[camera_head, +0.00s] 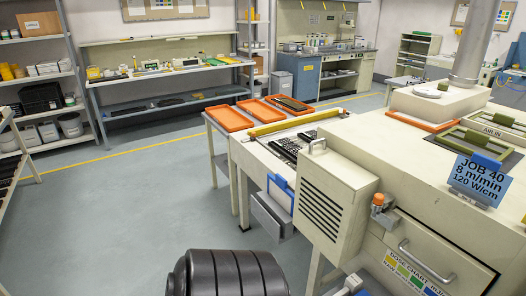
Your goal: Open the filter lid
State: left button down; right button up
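A cream machine (355,150) fills the right side. I cannot tell for sure which part is the filter lid. A louvred cream box (325,213) with a small top handle (317,145) is on the machine's left end and looks closed. No gripper can be made out clearly.
An orange-capped knob (378,199) and a drawer handle (427,262) stick out from the machine's front. Orange trays (229,118) lie on a side table. The floor (130,210) at left is clear.

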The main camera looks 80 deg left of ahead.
aim_at(357, 178)
jog(key=u, duration=1.9)
